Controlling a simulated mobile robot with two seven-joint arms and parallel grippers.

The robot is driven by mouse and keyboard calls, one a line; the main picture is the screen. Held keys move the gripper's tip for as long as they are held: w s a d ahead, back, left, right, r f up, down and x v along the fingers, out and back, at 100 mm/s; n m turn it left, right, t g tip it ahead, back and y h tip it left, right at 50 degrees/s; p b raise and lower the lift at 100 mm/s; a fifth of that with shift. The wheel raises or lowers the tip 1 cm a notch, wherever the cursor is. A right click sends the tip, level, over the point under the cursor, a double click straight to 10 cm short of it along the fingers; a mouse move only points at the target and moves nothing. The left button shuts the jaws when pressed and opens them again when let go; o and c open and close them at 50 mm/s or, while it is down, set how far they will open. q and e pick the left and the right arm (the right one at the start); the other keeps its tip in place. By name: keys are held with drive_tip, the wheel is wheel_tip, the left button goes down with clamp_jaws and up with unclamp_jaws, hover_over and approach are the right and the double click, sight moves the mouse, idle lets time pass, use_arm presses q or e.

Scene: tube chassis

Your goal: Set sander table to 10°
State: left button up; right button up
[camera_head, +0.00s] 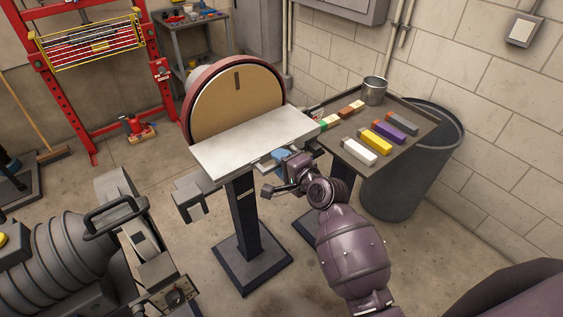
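The disc sander (238,98) stands at the centre with a round tan disc in a dark red housing. Its pale grey table (252,140) juts out in front of the disc. The table looks close to level, but I cannot read its angle. A small blue part (281,155) shows just under the table's front right edge. My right gripper (283,174) is at that edge, close to the blue part. Its fingers are small and partly hidden by my wrist, so I cannot tell whether they touch or grip anything. My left gripper is out of view.
A side table (404,157) to the right holds coloured bars and a metal cup (374,91). A dark bin (410,185) stands behind it. A grey machine (75,262) fills the lower left. A red press frame (100,80) stands at the back left.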

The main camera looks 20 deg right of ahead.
clamp_jaws()
drive_tip(key=shift+f, duration=0.1)
drive_tip(key=shift+w+f, duration=0.2)
drive_tip(key=shift+f, duration=1.35)
unclamp_jaws()
drive_tip(key=shift+r, duration=0.1)
drive_tip(key=v, duration=1)
drive_tip(key=shift+s, duration=0.4)
